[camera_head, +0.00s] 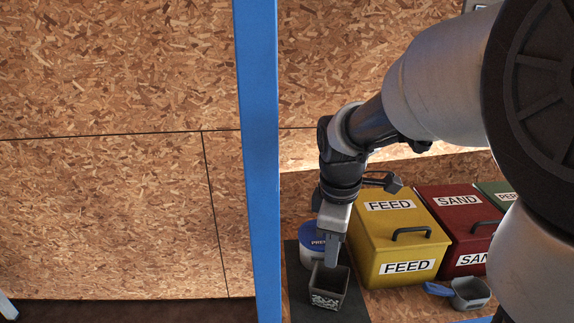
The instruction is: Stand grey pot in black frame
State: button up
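The small square grey pot (328,298) stands upright on a dark mat (296,280), near the bottom centre. Its opening faces up and its front wall has a pale pattern. My gripper (332,265) points straight down at the pot, its fingertips at the back rim of the opening. One finger seems to cover the other, so whether it is open or gripping the wall cannot be told. I cannot make out a separate black frame; the dark mat is the only black thing near the pot.
A white tub with a blue lid (309,240) stands just behind the pot. A yellow FEED bin (385,245) and a red SAND bin (452,225) stand to the right. A grey scoop (470,293) lies in front of them. A blue post (258,160) rises at left.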

jog(key=b, duration=0.4)
send_over(329, 299)
notch_tip(329, 299, down, 12)
jog(key=shift+a+f, duration=0.1)
jog(key=shift+f, duration=0.05)
notch_tip(329, 299, down, 5)
jog(key=shift+f+b, duration=0.15)
jog(key=shift+b, duration=0.75)
grip_shut()
